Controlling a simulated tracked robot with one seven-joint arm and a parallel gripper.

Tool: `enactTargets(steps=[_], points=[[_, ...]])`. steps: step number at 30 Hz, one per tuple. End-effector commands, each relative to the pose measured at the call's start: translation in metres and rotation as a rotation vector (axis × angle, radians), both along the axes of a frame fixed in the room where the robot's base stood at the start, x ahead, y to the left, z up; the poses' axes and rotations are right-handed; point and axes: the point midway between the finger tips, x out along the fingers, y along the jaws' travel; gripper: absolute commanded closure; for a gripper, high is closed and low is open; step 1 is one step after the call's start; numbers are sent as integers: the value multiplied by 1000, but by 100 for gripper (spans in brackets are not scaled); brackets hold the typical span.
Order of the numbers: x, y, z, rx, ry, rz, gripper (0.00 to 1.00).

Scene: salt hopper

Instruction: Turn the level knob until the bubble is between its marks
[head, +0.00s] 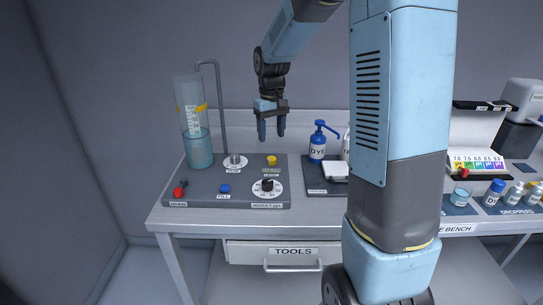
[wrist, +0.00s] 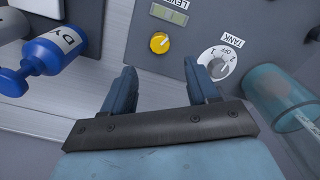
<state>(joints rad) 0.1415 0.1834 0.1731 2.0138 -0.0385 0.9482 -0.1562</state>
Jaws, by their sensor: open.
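The level knob (head: 271,160) is a small yellow knob on the grey panel, and it also shows in the wrist view (wrist: 159,42) with a white pointer line. Beside it sits the greenish level vial (head: 271,169), seen at the top edge of the wrist view (wrist: 170,13), next to the LEVEL label. The bubble and its marks are too small to tell. My gripper (head: 272,136) is open and empty, pointing down above the panel. In the wrist view its two fingers (wrist: 160,75) are apart, with the knob beyond their tips, not touched.
A tank dial (head: 235,161) and a clear tank (head: 199,150) with a bent pipe stand left of the knob. A black-knobbed dial (head: 267,186), blue button (head: 224,188) and red button (head: 179,191) are nearer the front. A blue dye bottle (head: 317,147) stands right.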

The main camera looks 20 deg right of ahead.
Motion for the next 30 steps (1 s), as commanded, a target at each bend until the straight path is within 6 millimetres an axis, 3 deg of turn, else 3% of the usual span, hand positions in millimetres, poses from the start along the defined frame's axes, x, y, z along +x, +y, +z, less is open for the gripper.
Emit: enactTargets(steps=[9, 15, 29, 30], points=[[-1, 0, -56, 0, 3, 1, 41], [0, 0, -80, 0, 1, 0, 41], [0, 0, -89, 0, -1, 0, 41], [0, 0, -89, 0, -1, 0, 45]])
